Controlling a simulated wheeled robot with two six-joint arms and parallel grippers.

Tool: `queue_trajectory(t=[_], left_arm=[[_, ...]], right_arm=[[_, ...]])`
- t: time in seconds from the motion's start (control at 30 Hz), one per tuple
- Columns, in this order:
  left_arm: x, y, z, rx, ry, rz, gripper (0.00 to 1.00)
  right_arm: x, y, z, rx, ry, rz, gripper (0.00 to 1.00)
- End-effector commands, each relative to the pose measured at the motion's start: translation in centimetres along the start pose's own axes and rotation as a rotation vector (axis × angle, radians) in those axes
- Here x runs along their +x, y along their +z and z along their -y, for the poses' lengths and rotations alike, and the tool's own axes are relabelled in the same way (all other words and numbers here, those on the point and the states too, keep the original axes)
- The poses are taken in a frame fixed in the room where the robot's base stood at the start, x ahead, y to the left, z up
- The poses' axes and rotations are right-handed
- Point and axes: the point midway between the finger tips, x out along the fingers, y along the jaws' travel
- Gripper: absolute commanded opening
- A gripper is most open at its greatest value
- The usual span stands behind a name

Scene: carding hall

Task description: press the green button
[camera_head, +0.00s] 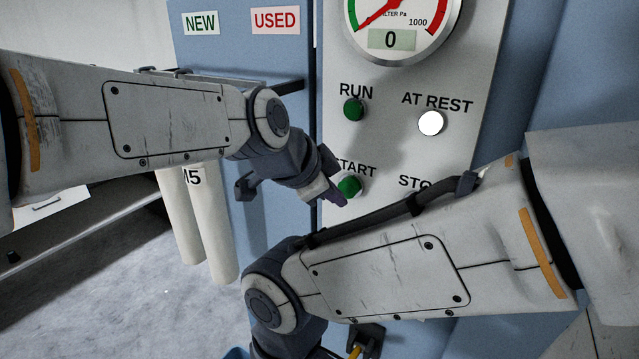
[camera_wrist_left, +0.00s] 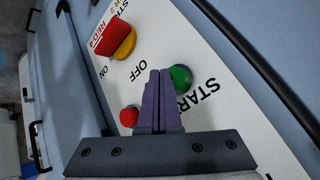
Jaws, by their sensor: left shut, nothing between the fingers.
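The green button (camera_head: 348,187) sits on the pale panel under the START label, partly covered by my left gripper. It also shows in the left wrist view (camera_wrist_left: 181,78), just right of my fingertips.
A green RUN lamp (camera_head: 353,108), a white AT REST lamp (camera_head: 431,123) and a gauge (camera_head: 400,25) reading 0 are above. In the left wrist view a red button (camera_wrist_left: 129,116) and a red-and-yellow switch (camera_wrist_left: 117,39) are nearby.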

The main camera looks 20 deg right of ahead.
Motion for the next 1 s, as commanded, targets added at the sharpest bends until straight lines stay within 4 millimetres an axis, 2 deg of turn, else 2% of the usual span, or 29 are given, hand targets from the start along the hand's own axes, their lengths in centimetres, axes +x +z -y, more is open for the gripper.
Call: queue_trajectory(t=[1.0], left_arm=[[0.56, -0.44, 0.43, 0.0, 0.0, 0.0, 0.0]], right_arm=[[0.05, 0.0, 0.0, 0.0, 0.0, 0.0, 0.57]])
